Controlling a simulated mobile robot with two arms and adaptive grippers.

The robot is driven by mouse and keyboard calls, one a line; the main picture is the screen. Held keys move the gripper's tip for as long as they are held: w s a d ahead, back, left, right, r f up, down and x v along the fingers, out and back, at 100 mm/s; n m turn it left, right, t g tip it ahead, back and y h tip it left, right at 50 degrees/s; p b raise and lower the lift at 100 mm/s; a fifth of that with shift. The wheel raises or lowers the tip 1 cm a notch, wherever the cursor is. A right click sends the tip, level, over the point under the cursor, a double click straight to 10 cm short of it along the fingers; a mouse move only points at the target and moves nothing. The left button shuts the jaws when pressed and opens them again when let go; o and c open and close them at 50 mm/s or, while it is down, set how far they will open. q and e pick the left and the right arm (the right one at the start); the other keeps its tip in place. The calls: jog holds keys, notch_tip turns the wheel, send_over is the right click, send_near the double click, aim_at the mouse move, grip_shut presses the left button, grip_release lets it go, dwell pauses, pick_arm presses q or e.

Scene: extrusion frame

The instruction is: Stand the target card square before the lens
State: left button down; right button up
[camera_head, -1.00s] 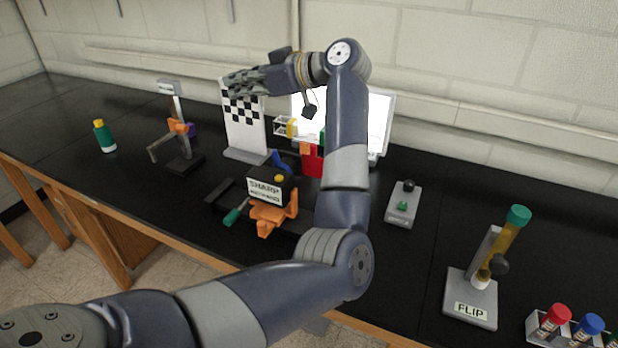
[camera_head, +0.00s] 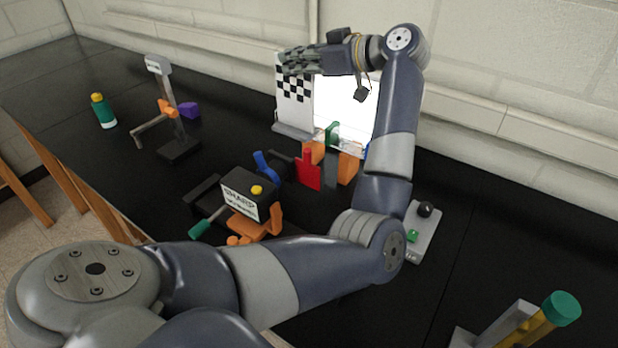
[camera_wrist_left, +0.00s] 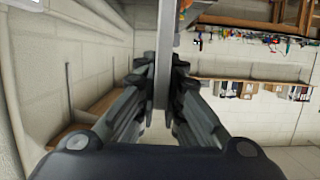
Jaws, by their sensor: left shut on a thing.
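The target card (camera_head: 293,105) is a white upright panel with a black checker pattern at its top and a grey foot. It is left of the bright panel in the head view. My left gripper (camera_head: 287,62) is shut on its upper part. In the left wrist view my left fingers (camera_wrist_left: 163,88) close on the thin grey card (camera_wrist_left: 166,45) seen edge-on. I cannot tell if its foot touches the bench. A black box labelled SHARP (camera_head: 240,195) stands nearer, with a blue part (camera_head: 266,166) and red block (camera_head: 309,170) beyond it. The lens itself is not clear. My right gripper is out of view.
A lit white panel (camera_head: 347,108) stands by the wall. Orange blocks (camera_head: 348,168) are in front of it. A grey stand with an orange clamp (camera_head: 168,107) and a green bottle (camera_head: 103,112) are at left. A grey switch box (camera_head: 424,232) is at right.

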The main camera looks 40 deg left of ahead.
pick_arm(q)
jog(key=b, duration=0.2)
send_over(298, 126)
jog(key=a, duration=0.1)
jog(key=f, duration=0.4)
jog(key=shift+w+f, duration=0.3)
jog(key=shift+w, duration=0.05)
notch_tip(298, 126, down, 4)
jog(key=shift+b, duration=1.15)
notch_tip(298, 126, down, 7)
jog(key=shift+w+r+p, duration=0.1)
jog(key=shift+r+p, duration=0.05)
jog(key=shift+p, duration=0.4)
jog(key=shift+f+p, duration=0.3)
jog(key=shift+f, duration=1.7)
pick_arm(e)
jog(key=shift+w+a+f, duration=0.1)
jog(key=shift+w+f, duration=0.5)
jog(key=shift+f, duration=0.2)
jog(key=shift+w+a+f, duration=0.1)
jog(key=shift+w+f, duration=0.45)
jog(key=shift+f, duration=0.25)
pick_arm(q)
jog(key=c, duration=1.7)
grip_release()
jog(key=shift+f, duration=0.1)
